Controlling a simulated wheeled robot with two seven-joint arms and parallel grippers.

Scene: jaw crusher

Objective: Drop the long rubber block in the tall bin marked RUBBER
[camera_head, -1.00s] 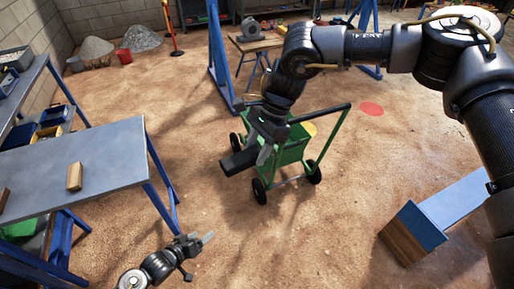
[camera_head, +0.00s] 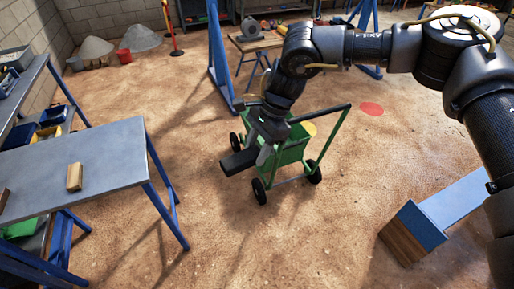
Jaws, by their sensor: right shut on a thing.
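My right gripper (camera_head: 264,150) points down in the middle of the view, shut on a dark, long block (camera_head: 238,161), which appears to be the rubber block. The block is held level, sticks out to the left of the fingers, and overlaps the near left side of a green wheeled cart (camera_head: 292,152) in the picture. Its height above the cart cannot be told. No bin with a readable RUBBER mark shows. My left gripper is out of view.
A grey table (camera_head: 105,150) with blue legs stands at left, bearing a small wooden block (camera_head: 74,177). A blue-topped box with wooden sides (camera_head: 420,226) is at lower right. A blue frame (camera_head: 217,60) stands behind the cart. The sandy floor at front centre is clear.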

